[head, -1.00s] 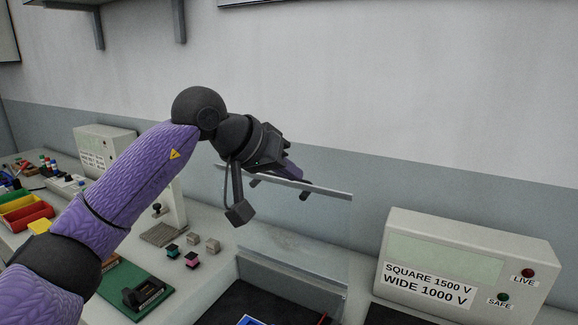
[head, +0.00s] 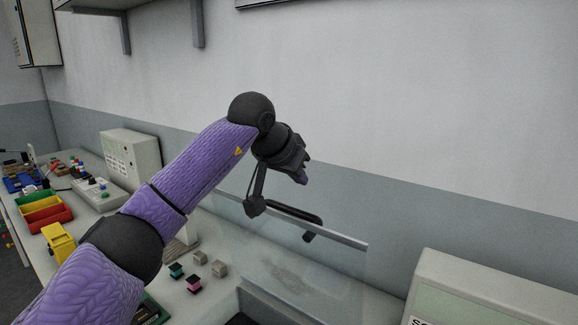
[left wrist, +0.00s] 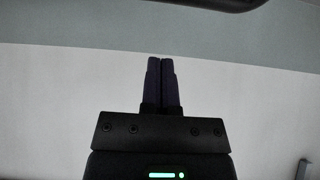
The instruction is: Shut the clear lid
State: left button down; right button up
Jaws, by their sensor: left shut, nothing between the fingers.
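The clear lid (head: 330,270) stands raised on the bench in the head view, with a grey bar along its top edge. A black handle (head: 297,214) is on this bar. My left gripper (head: 303,179) is above and beyond the handle, apart from it in the picture. The left wrist view shows its two dark fingers (left wrist: 160,72) pressed together with nothing between them. A dark curved piece (left wrist: 205,4) crosses the top of that view; I cannot tell for sure that it is the handle. My right gripper is not in view.
A pale box (head: 470,285) stands right of the lid. Several small blocks (head: 200,258) lie left of it. Coloured bins (head: 45,213), a yellow object (head: 58,243) and another box (head: 131,160) are farther left. The wall (head: 420,110) stands behind the bench.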

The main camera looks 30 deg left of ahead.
pick_arm(q)
jog(key=f, duration=0.1)
jog(key=s+f+b, duration=0.1)
jog(key=s+f, duration=0.1)
jog(key=shift+a+f, duration=0.1)
jog(key=shift+f, duration=0.25)
